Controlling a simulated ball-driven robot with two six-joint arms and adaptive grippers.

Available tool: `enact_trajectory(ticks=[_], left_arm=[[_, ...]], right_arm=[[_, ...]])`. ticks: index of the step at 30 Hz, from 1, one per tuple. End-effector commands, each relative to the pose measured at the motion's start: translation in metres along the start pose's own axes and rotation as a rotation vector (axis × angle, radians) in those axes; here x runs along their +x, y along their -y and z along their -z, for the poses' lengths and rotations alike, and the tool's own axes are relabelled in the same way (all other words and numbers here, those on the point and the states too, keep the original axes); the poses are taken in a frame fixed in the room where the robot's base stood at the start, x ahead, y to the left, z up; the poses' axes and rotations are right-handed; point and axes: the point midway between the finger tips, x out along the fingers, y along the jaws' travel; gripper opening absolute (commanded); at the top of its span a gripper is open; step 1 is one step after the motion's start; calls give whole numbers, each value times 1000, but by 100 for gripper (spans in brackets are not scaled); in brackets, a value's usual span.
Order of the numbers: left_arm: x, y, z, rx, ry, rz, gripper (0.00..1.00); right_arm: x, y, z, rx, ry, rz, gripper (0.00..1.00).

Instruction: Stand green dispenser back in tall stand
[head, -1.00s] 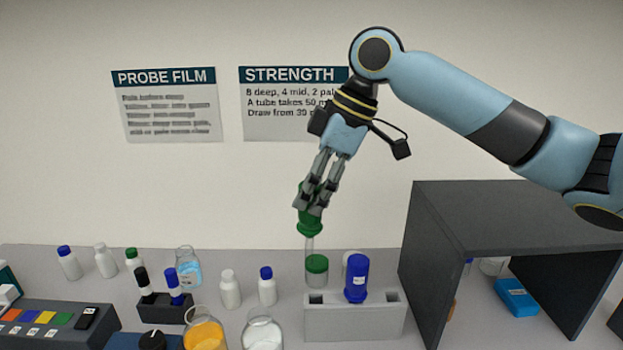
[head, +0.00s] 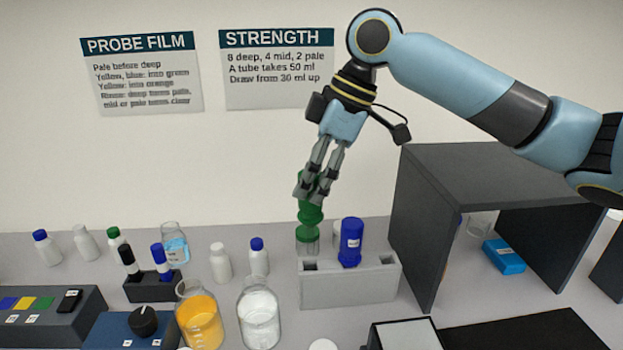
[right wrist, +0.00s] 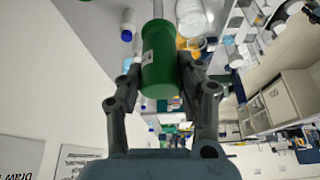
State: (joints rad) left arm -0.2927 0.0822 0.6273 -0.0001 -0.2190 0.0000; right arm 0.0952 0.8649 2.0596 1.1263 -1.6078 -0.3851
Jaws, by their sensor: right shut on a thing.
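My right gripper (head: 307,192) is shut on the green dispenser (head: 311,213), which hangs nearly upright with its clear tube downward. In the right wrist view the green body (right wrist: 160,65) sits between the fingers. The tall stand (head: 350,287) is a light grey block on the bench below. Its left slot looks empty; a blue dispenser (head: 351,243) stands farther right in it. The green dispenser is above and slightly behind the left slot in the picture. My left gripper is not in view.
A dark shelf (head: 480,165) stands close right of the stand, with a blue box (head: 503,256) beneath. An orange jar (head: 200,318) and a clear jar (head: 259,318) stand front left. Several capped bottles and a dark rack (head: 153,286) are farther left.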

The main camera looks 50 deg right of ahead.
Motion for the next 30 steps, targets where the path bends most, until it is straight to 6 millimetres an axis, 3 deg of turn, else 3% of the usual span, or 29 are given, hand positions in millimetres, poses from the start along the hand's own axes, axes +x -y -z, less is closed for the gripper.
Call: enact_trajectory(ticks=[2,12,30], left_arm=[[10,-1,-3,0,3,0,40],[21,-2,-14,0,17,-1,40],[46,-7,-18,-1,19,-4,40]], right_arm=[[8,0,-3,0,0,0,0],[31,0,-13,2,0,1,0],[74,0,-30,1,0,1,0]])
